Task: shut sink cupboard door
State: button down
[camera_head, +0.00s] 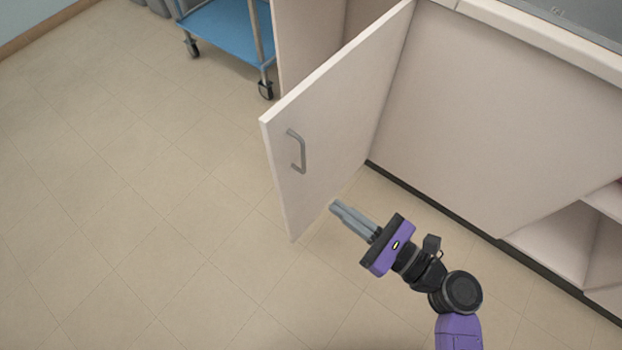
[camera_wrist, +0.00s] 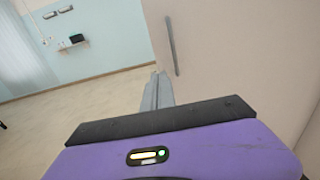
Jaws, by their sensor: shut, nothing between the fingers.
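The sink cupboard door (camera_head: 335,120) is a pale panel that stands wide open, swung out from the cupboard front. Its grey bar handle (camera_head: 297,151) is on the face turned towards me; the handle also shows in the wrist view (camera_wrist: 171,45). My gripper (camera_head: 335,207) has its grey fingers together and empty. It is near the lower part of the door, below and right of the handle in the head view. In the wrist view the fingers (camera_wrist: 157,88) point along the door panel (camera_wrist: 220,60). I cannot tell whether they touch it.
A blue-shelved trolley (camera_head: 225,30) on casters stands behind the door at the top. Pale cabinet fronts (camera_head: 490,125) with a dark plinth run to the right, with an open shelf space (camera_head: 560,240) at lower right. The tiled floor (camera_head: 130,220) at left is clear.

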aim_at(280, 165)
jog(key=b+x, duration=0.1)
jog(key=x, duration=1.2)
jog(key=shift+w+a, duration=0.25)
